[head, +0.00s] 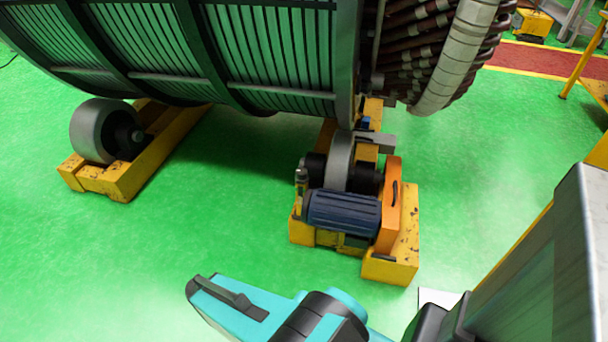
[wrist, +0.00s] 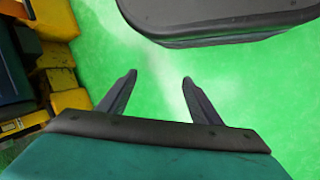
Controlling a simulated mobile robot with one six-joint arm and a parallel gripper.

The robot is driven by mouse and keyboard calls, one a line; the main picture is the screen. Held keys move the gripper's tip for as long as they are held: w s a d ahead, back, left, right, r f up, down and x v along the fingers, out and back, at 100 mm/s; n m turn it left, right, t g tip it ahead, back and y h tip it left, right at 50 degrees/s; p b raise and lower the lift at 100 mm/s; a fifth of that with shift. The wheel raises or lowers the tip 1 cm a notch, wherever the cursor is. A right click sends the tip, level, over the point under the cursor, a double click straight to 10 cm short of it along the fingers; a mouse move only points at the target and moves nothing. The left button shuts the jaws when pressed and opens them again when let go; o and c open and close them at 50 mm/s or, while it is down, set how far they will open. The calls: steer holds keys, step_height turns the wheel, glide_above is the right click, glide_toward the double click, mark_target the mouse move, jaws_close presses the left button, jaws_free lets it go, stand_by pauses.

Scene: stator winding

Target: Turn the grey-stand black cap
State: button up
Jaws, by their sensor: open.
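My gripper (wrist: 160,78) is in the wrist view, with its two dark fingers apart and nothing between them. Bright green floor shows between and beyond the fingers. I cannot clearly make out a black cap on a grey stand in either view. A dark grey, round-edged slab (wrist: 220,25) fills the top of the wrist view, beyond the fingertips and apart from them. I cannot tell what it is.
A yellow roller stand (head: 402,235) with a blue motor (head: 343,211) is at centre right; yellow parts (wrist: 62,92) show left in the wrist view. Another roller (head: 92,130) is left. The large stator (head: 250,50) spans the top. A grey upright (head: 545,270) stands right. Green floor is open between.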

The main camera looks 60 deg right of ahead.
steer(key=w+d+m+t+h+b, duration=0.2)
steer(key=w+d+m+h+b, duration=0.3)
steer(key=d, duration=0.8)
steer(key=w+d+m+t+h+b, duration=0.2)
steer(key=w+d+b, duration=0.5)
steer(key=d, duration=0.7)
steer(key=d+r+m+t+h+b, duration=0.1)
steer(key=d+r+h+b, duration=0.1)
steer(key=d+r+b, duration=0.2)
steer(key=s+d+r+m+t+h+b, duration=0.1)
steer(key=d+r+m+t+h+b, duration=0.1)
steer(key=d+b, duration=0.5)
steer(key=d+r+m+t+h+b, duration=0.1)
steer(key=d+r+t+h+b, duration=0.1)
steer(key=d+r+b, duration=0.4)
steer(key=shift+s+d+h, duration=0.35)
steer(key=shift+d+h, duration=0.35)
steer(key=shift+d, duration=1.9)
steer(key=shift+d+f+b, duration=0.1)
steer(key=shift+f+b, duration=0.05)
steer(key=shift+b, duration=0.15)
